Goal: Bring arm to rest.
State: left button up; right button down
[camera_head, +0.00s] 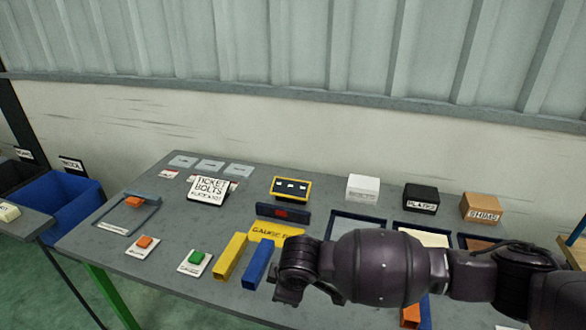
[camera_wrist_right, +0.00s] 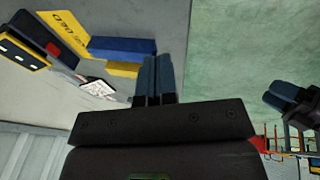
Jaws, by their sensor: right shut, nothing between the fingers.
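My right arm reaches in from the right in the head view, over the front of the grey table (camera_head: 160,235). Its gripper (camera_head: 285,294) is at the left end of the arm, near the lower end of the blue bar (camera_head: 258,264), mostly hidden by the wrist. In the right wrist view the two fingers of the right gripper (camera_wrist_right: 155,78) lie side by side, shut with nothing between them. A dark gripper-like part, seemingly my left gripper (camera_wrist_right: 275,96), shows at the right edge of the wrist view over the green floor. Its jaws are unclear.
A yellow bar (camera_head: 231,257), orange button (camera_head: 145,242) and green button (camera_head: 196,258) lie left of my gripper. White (camera_head: 363,188), black (camera_head: 421,198) and cardboard (camera_head: 481,208) boxes stand behind my arm. A blue bin (camera_head: 75,198) is left of the table.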

jog(key=w+a+r+m+t+y, duration=0.3)
jog(key=a+r+t+y, duration=0.2)
jog(key=r+y, duration=0.35)
jog(key=d+m+t+h, duration=0.3)
jog(key=d+m+t, duration=0.25)
jog(key=d, duration=0.75)
jog(key=s+d+f+m+t+h, duration=0.1)
jog(key=s+d+f+m+h, duration=0.25)
jog(key=d+f, duration=0.45)
jog(key=s+d+f+m+g+h, duration=0.1)
jog(key=s+d+f+h, duration=0.1)
jog(key=s+d+f, duration=0.3)
jog(key=s+d+f+m+g+h, duration=0.1)
jog(key=s+d+f, duration=0.5)
jog(key=s, duration=0.6)
jog(key=shift+s+d+m+g+h, duration=0.4)
jog(key=shift+d+g+h, duration=0.2)
jog(key=shift+d, duration=0.5)
